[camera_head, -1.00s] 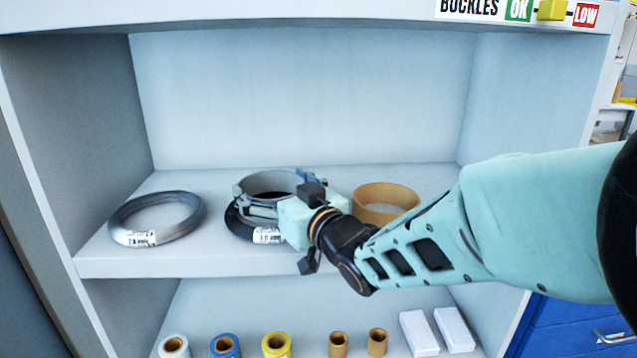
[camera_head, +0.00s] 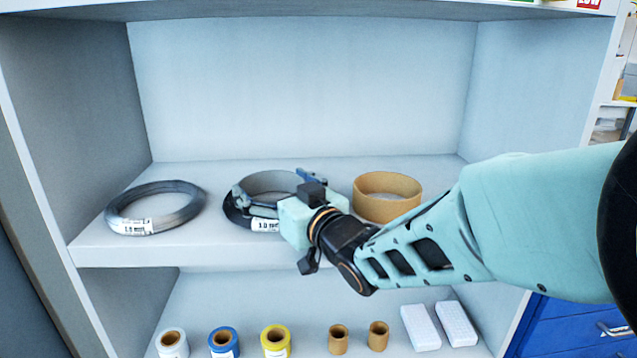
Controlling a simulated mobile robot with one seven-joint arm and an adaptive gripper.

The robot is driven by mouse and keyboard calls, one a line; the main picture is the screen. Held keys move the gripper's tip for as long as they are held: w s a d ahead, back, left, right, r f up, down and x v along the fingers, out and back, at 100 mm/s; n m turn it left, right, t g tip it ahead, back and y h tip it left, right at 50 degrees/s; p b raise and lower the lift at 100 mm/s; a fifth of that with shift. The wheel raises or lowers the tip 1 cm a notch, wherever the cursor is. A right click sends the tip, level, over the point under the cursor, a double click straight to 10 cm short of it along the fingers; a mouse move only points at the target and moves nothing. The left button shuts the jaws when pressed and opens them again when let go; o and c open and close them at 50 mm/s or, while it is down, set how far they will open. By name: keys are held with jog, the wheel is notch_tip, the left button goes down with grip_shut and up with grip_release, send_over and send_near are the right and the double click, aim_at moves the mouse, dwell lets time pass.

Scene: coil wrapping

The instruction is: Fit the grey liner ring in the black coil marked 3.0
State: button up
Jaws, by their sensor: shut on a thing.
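The black coil (camera_head: 238,217) lies flat on the upper shelf, left of the middle. Its white label shows at the front, but I cannot read the number surely. The grey liner ring (camera_head: 272,180) is upright within the coil's opening, its upper wall standing above the coil. My gripper (camera_head: 274,189) is shut on the ring, with one finger at its left side and one at its right. The gripper body hides the coil's right side and the front of the ring. I cannot tell whether the ring's lower edge touches the shelf.
A grey coil (camera_head: 155,207) with a white label lies to the left. A brown ring (camera_head: 388,196) stands to the right, close to my wrist. Several small spools, brown tubes and white blocks (camera_head: 421,327) are on the shelf below.

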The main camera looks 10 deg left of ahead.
jog(key=o, duration=1)
jog(key=shift+c, duration=0.2)
